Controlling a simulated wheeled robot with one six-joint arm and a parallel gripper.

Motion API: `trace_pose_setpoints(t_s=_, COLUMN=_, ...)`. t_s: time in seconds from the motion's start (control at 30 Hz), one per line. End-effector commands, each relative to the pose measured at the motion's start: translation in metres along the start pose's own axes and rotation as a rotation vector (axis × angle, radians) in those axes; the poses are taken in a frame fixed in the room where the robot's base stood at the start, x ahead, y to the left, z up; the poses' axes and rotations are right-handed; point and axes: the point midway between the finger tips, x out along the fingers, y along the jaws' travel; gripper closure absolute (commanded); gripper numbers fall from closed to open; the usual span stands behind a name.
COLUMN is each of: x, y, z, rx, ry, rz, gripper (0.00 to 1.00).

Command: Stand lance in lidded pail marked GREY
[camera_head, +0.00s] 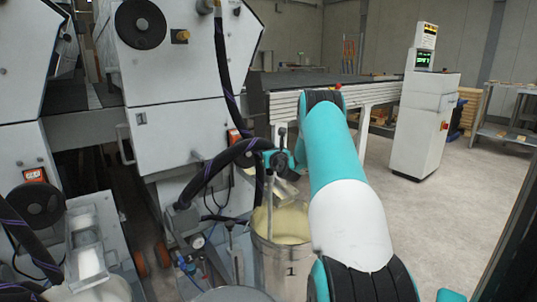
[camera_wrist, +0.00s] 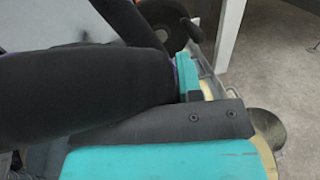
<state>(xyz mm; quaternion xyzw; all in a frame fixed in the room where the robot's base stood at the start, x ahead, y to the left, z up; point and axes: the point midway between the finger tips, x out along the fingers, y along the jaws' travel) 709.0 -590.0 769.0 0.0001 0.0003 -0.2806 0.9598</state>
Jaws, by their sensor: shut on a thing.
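My gripper (camera_head: 275,158) is shut on the lance (camera_head: 270,203), near its top where the thick black hose joins it. The lance hangs about upright as a thin grey rod, with its lower part over or inside an open metal pail (camera_head: 275,262) marked 1. I cannot tell whether its tip touches the cream-coloured contents. In the wrist view the black hose (camera_wrist: 80,95) and my own parts hide most of the lance. A round dark disc (camera_wrist: 267,127), perhaps a lid, shows at right beside a cream surface. No GREY marking is readable.
White coater machines (camera_head: 180,60) stand at left and behind the pail. Another container (camera_head: 95,290) and a grey round top (camera_head: 232,295) are at the bottom edge. A conveyor (camera_head: 320,85) and white control cabinet (camera_head: 420,125) stand behind. The floor at right is clear.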

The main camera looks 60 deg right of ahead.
Motion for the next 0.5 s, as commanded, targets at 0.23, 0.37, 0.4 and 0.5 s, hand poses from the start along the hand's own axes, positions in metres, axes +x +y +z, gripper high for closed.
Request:
trace_pose_setpoints(t_s=0.23, x=0.000, y=0.000, z=0.039, rx=0.000, ry=-0.003, rz=0.000, gripper=1.00)
trace_pose_setpoints(t_s=0.37, x=0.000, y=0.000, z=0.055, rx=0.000, ry=-0.003, rz=0.000, gripper=1.00)
trace_pose_setpoints(t_s=0.4, x=0.000, y=0.000, z=0.060, rx=0.000, ry=-0.003, rz=0.000, gripper=1.00)
trace_pose_setpoints(t_s=0.5, x=0.000, y=0.000, z=0.072, rx=0.000, ry=-0.004, rz=0.000, gripper=1.00)
